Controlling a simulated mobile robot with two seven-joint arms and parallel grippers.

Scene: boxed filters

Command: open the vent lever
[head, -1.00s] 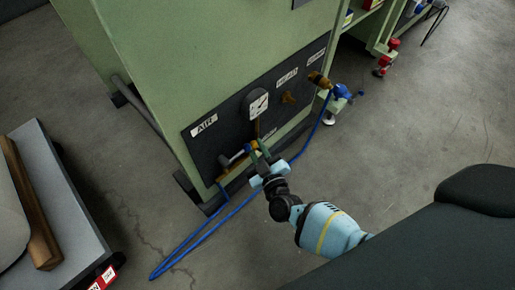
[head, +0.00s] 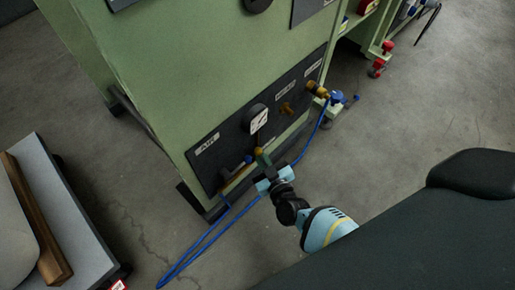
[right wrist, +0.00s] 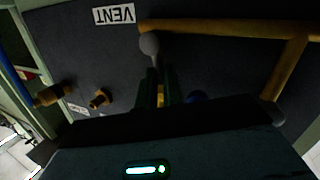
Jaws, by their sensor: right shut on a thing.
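The dark panel (head: 215,165) is on the lower front of a green cabinet. My right gripper (head: 262,158) is at the panel's lower part, below the round gauge (head: 258,119). In the right wrist view its fingers (right wrist: 160,88) are shut on the vent lever, with a yellow part (right wrist: 160,96) showing between them. A grey rounded piece (right wrist: 149,43) lies just beyond the fingertips, beside a brass pipe (right wrist: 220,28). The VENT label (right wrist: 114,15) appears upside down above. The fingers hide much of the lever, so its exact angle is unclear. My left gripper is not in view.
An AIR label (head: 207,144) is left of the gauge. Brass fittings (head: 286,108) sit to its right. A blue hose (head: 205,240) loops on the floor below the panel. A low grey cart (head: 70,225) stands at left.

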